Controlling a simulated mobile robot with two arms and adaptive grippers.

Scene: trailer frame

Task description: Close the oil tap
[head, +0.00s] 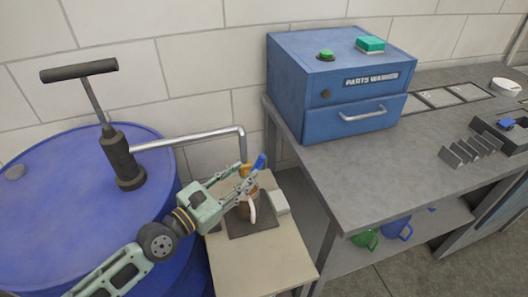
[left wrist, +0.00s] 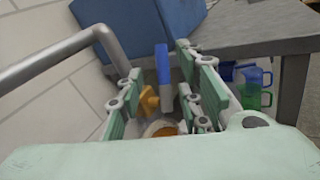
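The oil tap has an orange-yellow body (left wrist: 149,98) and a blue lever handle (left wrist: 163,65). In the head view the blue handle (head: 259,162) sticks up at the end of the metal pipe (head: 200,137). My left gripper (head: 243,181) is at the tap and partly hides it. In the left wrist view its fingers are apart, with the tap and blue handle between them; I cannot tell whether a finger touches the handle. Below the tap is a container with amber-brown contents (left wrist: 163,130), partly hidden by the gripper. My right gripper is not in view.
A blue drum (head: 60,210) with a hand pump (head: 122,160) stands at left. The container stands on a dark mat on a small beige table (head: 262,262). A grey workbench (head: 370,160) with a blue parts washer (head: 325,85) is to the right.

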